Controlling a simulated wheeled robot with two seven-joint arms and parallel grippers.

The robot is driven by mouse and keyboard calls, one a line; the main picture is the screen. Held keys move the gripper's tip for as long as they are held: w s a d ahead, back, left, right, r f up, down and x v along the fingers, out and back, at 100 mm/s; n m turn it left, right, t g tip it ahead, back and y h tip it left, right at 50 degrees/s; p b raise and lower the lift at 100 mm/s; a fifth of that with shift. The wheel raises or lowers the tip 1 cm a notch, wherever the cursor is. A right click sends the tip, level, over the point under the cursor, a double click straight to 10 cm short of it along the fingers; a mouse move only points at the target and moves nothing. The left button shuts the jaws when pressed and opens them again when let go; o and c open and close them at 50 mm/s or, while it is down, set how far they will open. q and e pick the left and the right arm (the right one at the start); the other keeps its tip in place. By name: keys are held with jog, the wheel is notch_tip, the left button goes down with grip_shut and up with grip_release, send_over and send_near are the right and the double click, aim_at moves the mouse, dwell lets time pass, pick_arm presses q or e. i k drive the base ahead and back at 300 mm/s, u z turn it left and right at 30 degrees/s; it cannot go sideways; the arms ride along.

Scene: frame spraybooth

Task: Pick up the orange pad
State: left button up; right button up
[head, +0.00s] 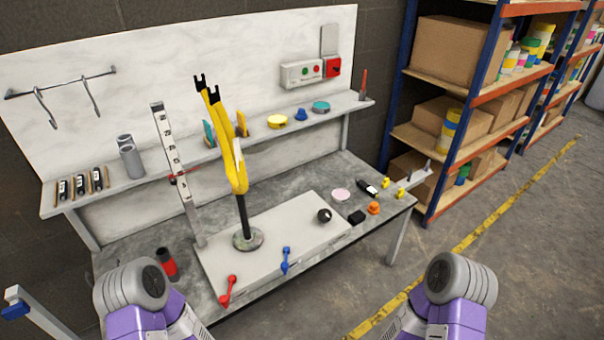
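A small orange piece (374,208) lies on the right part of the grey workbench, beside a black block (357,217). It looks rounded, and I cannot tell for sure that it is the pad. A thin upright orange-and-yellow piece (242,124) also stands on the wall shelf, next to a teal-and-tan one (209,134). Parts of my two arms show at the bottom left and bottom right. Neither gripper's fingers are in the picture, and nothing is seen held.
A yellow frame (232,170) stands on a round base on a pale board (275,235) with red (229,291) and blue (286,260) clamps. A dark red bottle (166,262) is at the front left. A pink disc (340,194) lies near the back. Loaded racks (465,125) stand right.

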aim_at(372, 209)
jog(key=z, duration=1.6)
jog(key=i, duration=2.3)
jog(key=u, duration=3.15)
